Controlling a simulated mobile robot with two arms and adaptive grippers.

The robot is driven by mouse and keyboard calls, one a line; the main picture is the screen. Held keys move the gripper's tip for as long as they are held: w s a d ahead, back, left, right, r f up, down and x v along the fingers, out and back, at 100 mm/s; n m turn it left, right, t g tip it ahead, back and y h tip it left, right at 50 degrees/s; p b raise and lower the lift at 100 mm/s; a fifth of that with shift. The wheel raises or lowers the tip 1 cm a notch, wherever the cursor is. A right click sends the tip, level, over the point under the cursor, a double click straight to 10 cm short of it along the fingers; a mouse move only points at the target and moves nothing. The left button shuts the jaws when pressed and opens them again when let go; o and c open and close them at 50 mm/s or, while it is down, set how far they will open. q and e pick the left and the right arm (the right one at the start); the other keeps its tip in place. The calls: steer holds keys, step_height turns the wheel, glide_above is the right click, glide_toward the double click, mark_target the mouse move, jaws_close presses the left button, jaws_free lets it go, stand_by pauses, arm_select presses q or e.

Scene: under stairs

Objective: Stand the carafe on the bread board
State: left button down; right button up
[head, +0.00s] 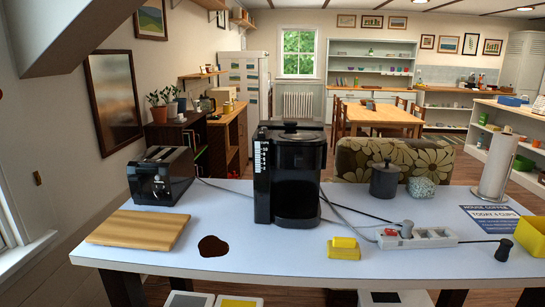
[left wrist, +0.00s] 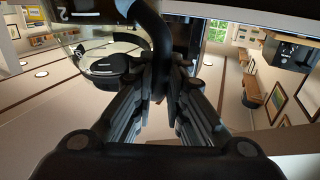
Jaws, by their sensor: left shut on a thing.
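The bread board (head: 140,228), a light striped wooden slab, lies flat and bare at the left of the white table in the head view. In the left wrist view my left gripper (left wrist: 160,82) is shut on the curved black handle of the carafe (left wrist: 158,38). The carafe's clear glass and black parts fill the upper left of that view, partly cut off. Neither gripper shows in the head view. The coffee maker (head: 290,160) stands mid-table; its bay is too dark to read.
A toaster (head: 162,176) stands behind the board. A dark brown spill (head: 213,246) lies right of the board. A yellow sponge (head: 343,249), power strip (head: 418,237) with cables, dark canister (head: 385,182) and paper towel roll (head: 494,168) take up the right side.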

arm_select(q)
steer(key=shift+w+a+r+n+t+y, duration=0.45)
steer(key=shift+n+y, duration=0.5)
steer(key=shift+y, duration=0.45)
steer(key=shift+w+a+r+n+t+y, duration=0.4)
steer(key=shift+a+n+y, duration=0.4)
steer(key=shift+y, duration=0.6)
steer(key=shift+w+a+r+n+t+y, duration=0.25)
steer(key=shift+w+a+r+n+y, duration=0.25)
steer(key=shift+n+y, duration=0.75)
